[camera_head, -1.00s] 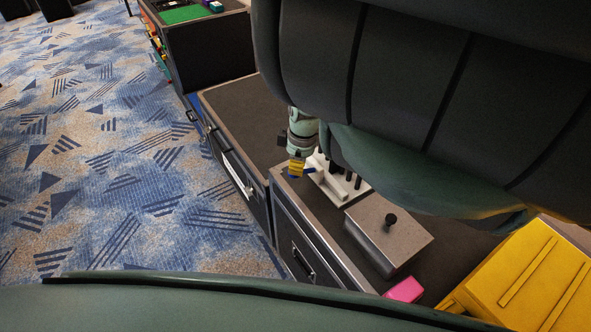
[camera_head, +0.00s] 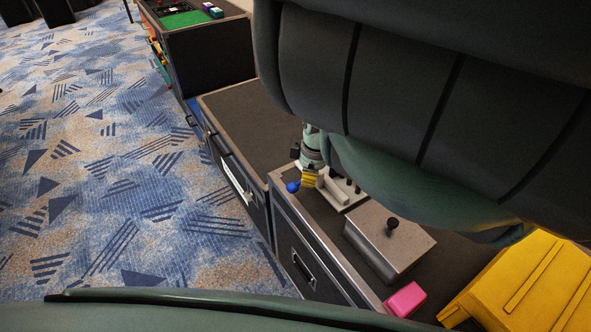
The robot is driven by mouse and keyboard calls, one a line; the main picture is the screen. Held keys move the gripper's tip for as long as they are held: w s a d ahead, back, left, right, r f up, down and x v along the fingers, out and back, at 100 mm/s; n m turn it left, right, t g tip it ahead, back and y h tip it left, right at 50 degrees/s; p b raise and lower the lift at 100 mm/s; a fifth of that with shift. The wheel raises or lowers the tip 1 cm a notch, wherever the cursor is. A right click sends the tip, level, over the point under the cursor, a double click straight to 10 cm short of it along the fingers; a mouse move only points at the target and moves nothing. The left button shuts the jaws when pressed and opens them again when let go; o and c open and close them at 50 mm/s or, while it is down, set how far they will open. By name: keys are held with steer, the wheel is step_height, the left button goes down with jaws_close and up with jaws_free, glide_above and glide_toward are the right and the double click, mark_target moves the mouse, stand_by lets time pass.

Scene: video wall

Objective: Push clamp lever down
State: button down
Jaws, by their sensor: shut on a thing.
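The clamp lever shows as a blue knob (camera_head: 292,187) at the left edge of the black case top. My gripper (camera_head: 309,180), with yellow at its tip, points down right beside the knob. It is shut on the lever, though the grip itself is small and partly hidden. A white fixture (camera_head: 350,203) with black upright pegs stands just to the right of the gripper. My large dark arm link covers the upper right and hides part of the fixture.
A grey metal box (camera_head: 375,250) with a black knob (camera_head: 392,224) sits in front of the fixture. A pink block (camera_head: 405,299) and a large yellow case (camera_head: 530,285) lie nearer. Another black case (camera_head: 245,115) stands behind. Patterned carpet (camera_head: 130,190) is open at left.

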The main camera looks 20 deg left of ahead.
step_height(320, 180, up, 7)
steer(key=shift+d+r, duration=0.2)
steer(key=shift+d, duration=0.15)
stand_by(0.5)
stand_by(0.5)
